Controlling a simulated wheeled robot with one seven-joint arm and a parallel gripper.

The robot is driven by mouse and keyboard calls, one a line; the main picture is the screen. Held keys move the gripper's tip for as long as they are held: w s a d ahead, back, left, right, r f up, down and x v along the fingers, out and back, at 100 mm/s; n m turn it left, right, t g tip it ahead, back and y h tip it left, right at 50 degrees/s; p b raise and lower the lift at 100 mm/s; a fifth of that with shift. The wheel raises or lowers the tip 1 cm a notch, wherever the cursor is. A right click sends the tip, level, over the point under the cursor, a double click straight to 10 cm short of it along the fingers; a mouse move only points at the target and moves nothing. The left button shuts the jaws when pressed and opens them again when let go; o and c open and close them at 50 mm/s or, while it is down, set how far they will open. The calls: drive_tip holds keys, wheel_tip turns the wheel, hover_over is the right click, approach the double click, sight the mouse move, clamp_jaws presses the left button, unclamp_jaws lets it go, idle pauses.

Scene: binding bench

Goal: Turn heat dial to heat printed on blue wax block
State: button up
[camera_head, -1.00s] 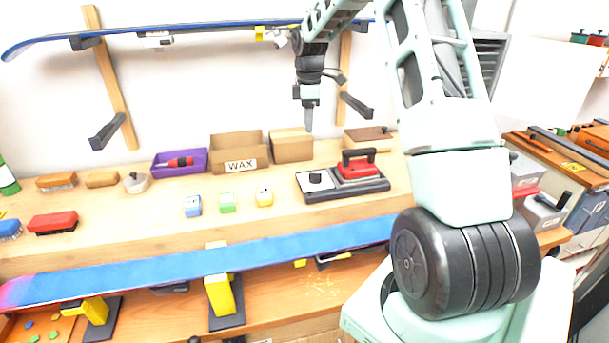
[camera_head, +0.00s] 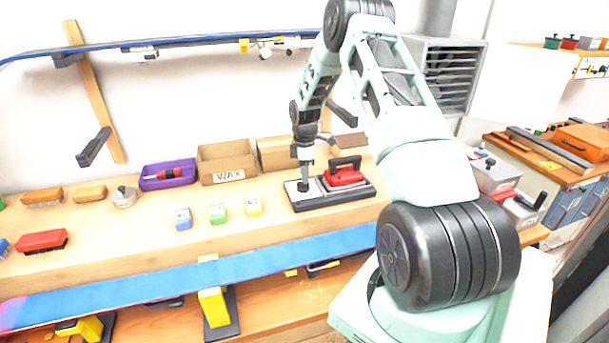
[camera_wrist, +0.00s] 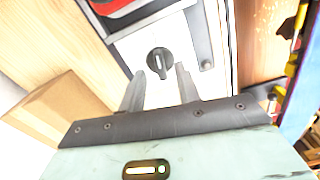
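The blue wax block (camera_head: 183,219) stands on the bench at the left end of a row of small blocks; its printed mark is too small to read. The dark round heat dial (camera_wrist: 159,62) sits on the light plate of the iron's base (camera_head: 345,196), left of the red iron (camera_head: 345,174).
Behind are a WAX box (camera_head: 226,163), another cardboard box (camera_head: 284,153) and a purple tray (camera_head: 168,175). A blue ski (camera_head: 190,279) runs along the front.

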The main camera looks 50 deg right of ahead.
drive_tip(key=shift+f+p, duration=0.3)
drive_tip(key=shift+f, duration=1.1)
drive_tip(key=shift+c, duration=0.3)
clamp_jaws()
